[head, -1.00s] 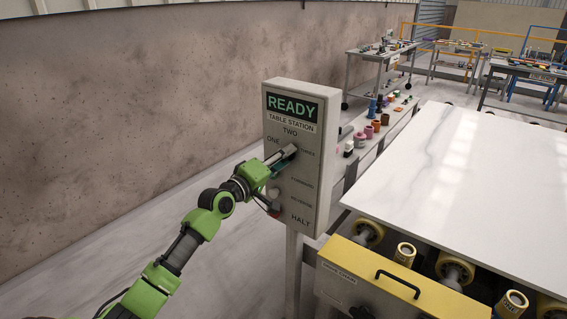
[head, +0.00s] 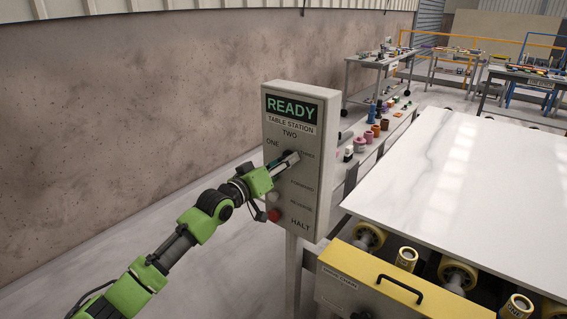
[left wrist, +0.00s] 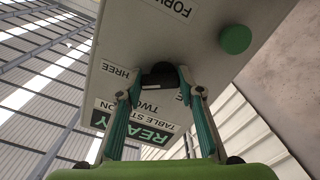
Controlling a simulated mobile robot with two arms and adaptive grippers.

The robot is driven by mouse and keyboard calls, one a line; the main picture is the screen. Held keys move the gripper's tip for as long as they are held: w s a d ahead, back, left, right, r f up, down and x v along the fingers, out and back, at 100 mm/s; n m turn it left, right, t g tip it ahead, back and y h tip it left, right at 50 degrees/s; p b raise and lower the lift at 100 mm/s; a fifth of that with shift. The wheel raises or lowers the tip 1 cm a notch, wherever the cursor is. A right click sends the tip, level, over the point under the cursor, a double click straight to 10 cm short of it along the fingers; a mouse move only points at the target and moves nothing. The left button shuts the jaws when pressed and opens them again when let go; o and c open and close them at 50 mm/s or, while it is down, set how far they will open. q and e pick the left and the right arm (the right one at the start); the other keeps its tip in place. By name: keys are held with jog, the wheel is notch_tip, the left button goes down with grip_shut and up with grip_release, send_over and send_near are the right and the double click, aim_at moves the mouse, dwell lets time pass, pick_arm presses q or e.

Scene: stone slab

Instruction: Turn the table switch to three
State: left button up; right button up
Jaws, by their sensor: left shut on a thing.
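The table switch is a dark round knob (left wrist: 160,73) on a grey control box (head: 308,205) marked "TABLE STATION". Its labels read ONE at left, TWO at top and THREE at right. My left gripper (head: 289,159) comes in from the lower left and is shut on the knob, which it mostly hides in the head view. In the left wrist view its two teal-padded fingers (left wrist: 161,85) lie on either side of the knob. I cannot clearly tell which number the knob points to. The screen (head: 292,109) reads READY. My right gripper is not in view.
Below the switch are FORWARD, REVERSE and HALT labels, with a red button (head: 274,215) beside HALT. A green button (left wrist: 235,39) shows in the left wrist view. A white stone slab (head: 470,180) lies on rollers at right. Bare floor is at left.

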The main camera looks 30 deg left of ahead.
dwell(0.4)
pick_arm(q)
jog(key=o, duration=1.1)
jog(key=shift+s+f, duration=0.1)
jog(key=s, duration=0.7)
jog(key=s+a, duration=0.1)
jog(key=s, duration=0.3)
jog(key=shift+s, duration=0.35)
